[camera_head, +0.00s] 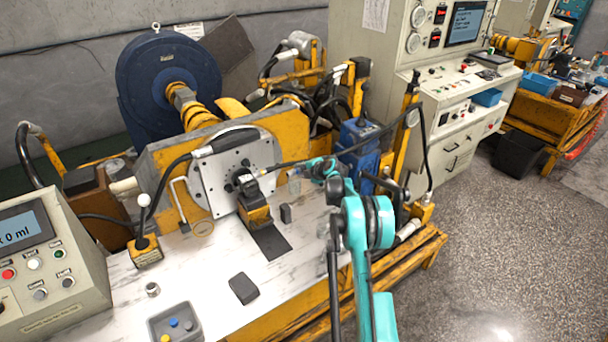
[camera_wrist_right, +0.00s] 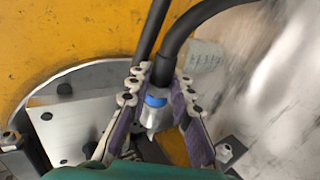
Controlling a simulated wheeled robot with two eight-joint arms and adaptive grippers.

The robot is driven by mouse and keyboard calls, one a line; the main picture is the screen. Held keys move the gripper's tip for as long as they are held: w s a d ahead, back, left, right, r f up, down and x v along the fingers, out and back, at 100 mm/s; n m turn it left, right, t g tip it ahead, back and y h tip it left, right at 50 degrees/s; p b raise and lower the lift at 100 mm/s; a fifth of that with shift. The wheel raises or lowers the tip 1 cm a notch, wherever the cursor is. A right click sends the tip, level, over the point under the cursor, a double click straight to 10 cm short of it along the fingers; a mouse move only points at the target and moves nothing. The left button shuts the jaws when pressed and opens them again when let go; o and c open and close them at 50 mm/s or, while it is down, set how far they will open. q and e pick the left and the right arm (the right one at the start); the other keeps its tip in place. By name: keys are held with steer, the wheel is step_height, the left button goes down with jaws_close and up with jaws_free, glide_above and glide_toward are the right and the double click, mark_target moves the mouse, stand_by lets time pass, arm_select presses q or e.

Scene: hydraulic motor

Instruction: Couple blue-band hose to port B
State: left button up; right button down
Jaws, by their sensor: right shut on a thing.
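My right gripper (camera_wrist_right: 158,82) is shut on the blue-band hose, with one finger on each side of its metal end fitting. The blue band (camera_wrist_right: 155,101) shows between the fingers, and the black hose (camera_wrist_right: 188,38) curves away from it. In the head view my right gripper (camera_head: 316,168) is right of the motor's pale port plate (camera_head: 212,184), apart from it. The plate (camera_wrist_right: 85,130) lies left of the fitting in the wrist view. Port labels are too small to read, so I cannot tell which opening is port B. My left gripper is not in view.
A yellow-black block (camera_head: 254,210) stands before the plate. A small dark block (camera_head: 243,289) and a grey tray (camera_head: 175,325) with coloured pieces are on the white bench top (camera_head: 207,268). A blue unit (camera_head: 358,145) and yellow post stand behind my right arm.

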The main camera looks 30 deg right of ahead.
steer(key=shift+w, duration=0.3)
steer(key=shift+a, duration=0.1)
steer(key=a+b, duration=0.1)
steer(key=a, duration=0.9)
steer(key=shift+s, duration=0.4)
steer(key=shift+a, duration=0.1)
steer(key=shift+a, duration=0.3)
stand_by(0.8)
steer(key=shift+s+a, duration=0.1)
steer(key=shift+a, duration=0.65)
steer(key=c, duration=1.3)
jaws_free()
